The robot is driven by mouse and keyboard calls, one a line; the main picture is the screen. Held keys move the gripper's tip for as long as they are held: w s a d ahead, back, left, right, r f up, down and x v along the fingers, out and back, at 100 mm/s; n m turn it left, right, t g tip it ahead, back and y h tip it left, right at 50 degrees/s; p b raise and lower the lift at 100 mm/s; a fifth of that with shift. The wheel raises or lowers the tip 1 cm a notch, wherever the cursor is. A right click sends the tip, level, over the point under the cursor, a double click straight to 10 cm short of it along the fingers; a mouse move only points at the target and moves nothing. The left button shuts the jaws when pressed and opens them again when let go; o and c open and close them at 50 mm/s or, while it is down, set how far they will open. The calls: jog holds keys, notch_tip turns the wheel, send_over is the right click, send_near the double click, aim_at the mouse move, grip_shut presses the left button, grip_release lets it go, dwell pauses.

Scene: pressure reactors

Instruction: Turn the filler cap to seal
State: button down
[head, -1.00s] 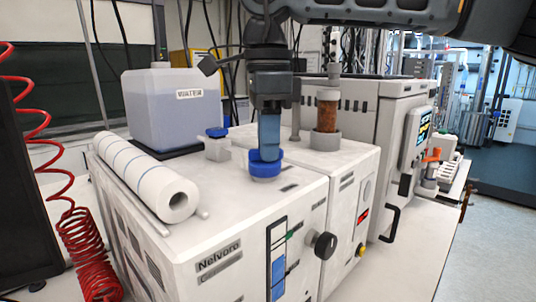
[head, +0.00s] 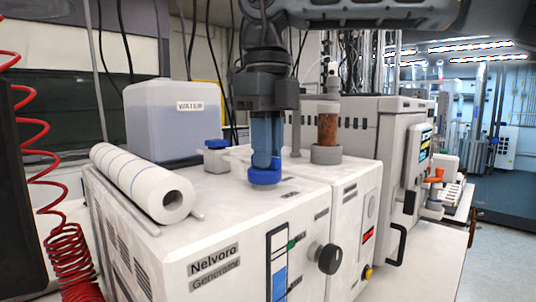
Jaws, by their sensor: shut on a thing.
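The blue filler cap (head: 265,176) sits on the top of the white Nelvoro generator (head: 200,215). My gripper (head: 266,155) points straight down at it, with its blue fingers shut on the cap. The fingers hide the middle and far side of the cap. The cap's front rim shows low against the generator's top; I cannot tell how tightly it is seated. A second, smaller blue cap (head: 216,144) is on a pale fitting behind and to the left.
A paper roll (head: 140,182) lies on the generator's left side. A water container (head: 172,118) stands behind it. A column with brown filling (head: 327,131) rises to the right of my gripper. A black knob (head: 326,257) juts from the front. A red coiled hose (head: 65,235) hangs at left.

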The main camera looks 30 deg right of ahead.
jog(key=shift+m, duration=0.6)
jog(key=c, duration=1.1)
grip_release()
jog(key=shift+r, duration=0.1)
notch_tip(320, 180, up, 8)
jog(key=p, duration=0.5)
jog(key=shift+f, duration=0.2)
